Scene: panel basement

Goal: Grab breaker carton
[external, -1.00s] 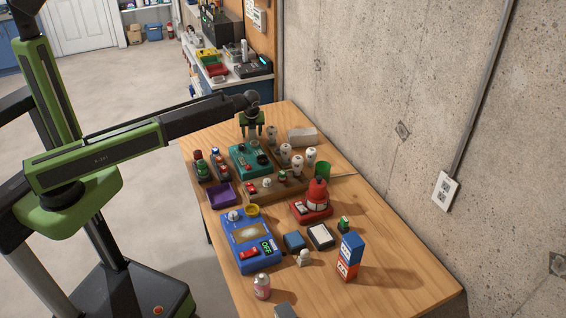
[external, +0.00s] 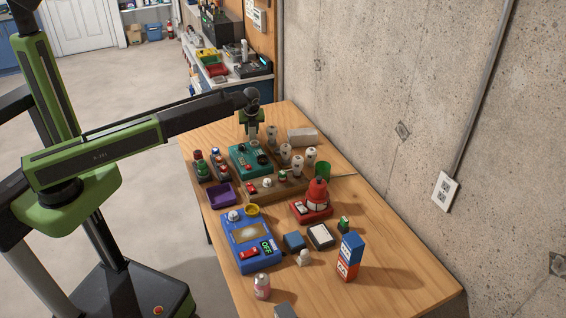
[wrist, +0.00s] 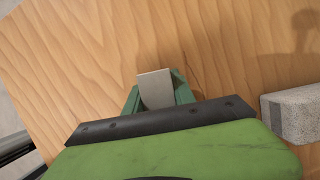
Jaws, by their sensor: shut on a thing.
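My gripper (external: 251,135) is at the far end of the table, just behind the teal panel box (external: 249,160). In the wrist view, its two green fingers (wrist: 158,92) are shut on a small pale grey carton (wrist: 155,88), with one finger on each side. The carton's flat face shows; its markings cannot be read, and its lower part is hidden by the gripper body. In the external view the carton is mostly hidden between the fingers. I cannot tell whether it still touches the table.
A pale grey block (external: 302,137) lies right of my gripper, also at the wrist view's right edge (wrist: 294,113). White bulbs (external: 298,162) stand nearby. A red device (external: 312,209), a blue panel (external: 250,240) and stacked blue and red boxes (external: 350,250) stand nearer the front.

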